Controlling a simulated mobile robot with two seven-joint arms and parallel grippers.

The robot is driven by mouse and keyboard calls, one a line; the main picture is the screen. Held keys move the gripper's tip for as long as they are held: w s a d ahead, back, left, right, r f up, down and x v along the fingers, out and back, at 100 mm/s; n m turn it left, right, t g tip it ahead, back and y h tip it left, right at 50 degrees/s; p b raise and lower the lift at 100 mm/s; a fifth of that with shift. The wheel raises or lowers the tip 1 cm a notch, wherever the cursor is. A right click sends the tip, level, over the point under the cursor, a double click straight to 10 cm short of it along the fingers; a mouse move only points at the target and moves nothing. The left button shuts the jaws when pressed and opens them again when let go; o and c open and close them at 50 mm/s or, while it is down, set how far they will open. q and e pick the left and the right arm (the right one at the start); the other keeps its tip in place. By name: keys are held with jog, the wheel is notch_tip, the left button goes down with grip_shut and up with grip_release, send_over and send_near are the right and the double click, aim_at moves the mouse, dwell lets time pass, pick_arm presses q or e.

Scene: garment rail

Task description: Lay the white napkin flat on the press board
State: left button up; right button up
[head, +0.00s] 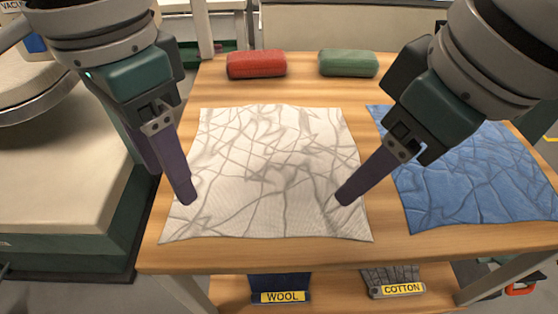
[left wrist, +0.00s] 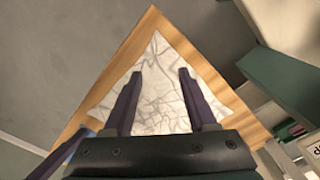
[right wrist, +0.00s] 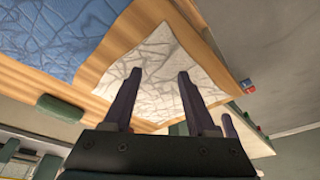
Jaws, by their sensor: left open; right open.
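The white napkin (head: 270,170) lies spread and creased on the wooden table, its near edge close to the table's front. It also shows in the left wrist view (left wrist: 160,98) and the right wrist view (right wrist: 155,80). My left gripper (head: 188,199) is open over the napkin's left side, fingers pointing down. My right gripper (head: 346,198) is open over its right side. Both are empty; whether the fingertips touch the cloth I cannot tell. A cream padded board (head: 60,180) on a green base, likely the press board, stands left of the table, partly hidden by my left arm.
A creased blue cloth (head: 470,175) lies right of the napkin. A red block (head: 256,64) and a green block (head: 348,63) sit at the table's back. Bins labelled WOOL (head: 281,297) and COTTON (head: 400,289) are below. A rounded press part (head: 40,85) overhangs the board's back.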

aim_at(187, 219)
pick_arm(q)
jog(key=f, duration=0.5)
jog(key=shift+s+f, duration=0.15)
jog(key=shift+s, duration=0.05)
pick_arm(e)
jog(key=f, duration=0.5)
jog(key=shift+s+a+f, duration=0.1)
jog(key=shift+s+f, duration=0.1)
pick_arm(q)
jog(key=shift+f, duration=0.55)
pick_arm(e)
jog(key=shift+f, duration=0.5)
pick_arm(q)
jog(key=shift+w+f, duration=0.1)
jog(key=shift+f, duration=0.05)
pick_arm(e)
jog(key=shift+w+f, duration=0.1)
jog(key=shift+f, duration=0.1)
pick_arm(q)
jog(key=shift+c, duration=0.2)
pick_arm(e)
jog(key=shift+c, duration=0.2)
pick_arm(q)
grip_shut()
pick_arm(e)
jog(key=shift+f, duration=0.1)
grip_shut()
pick_arm(q)
jog(key=shift+a, duration=0.1)
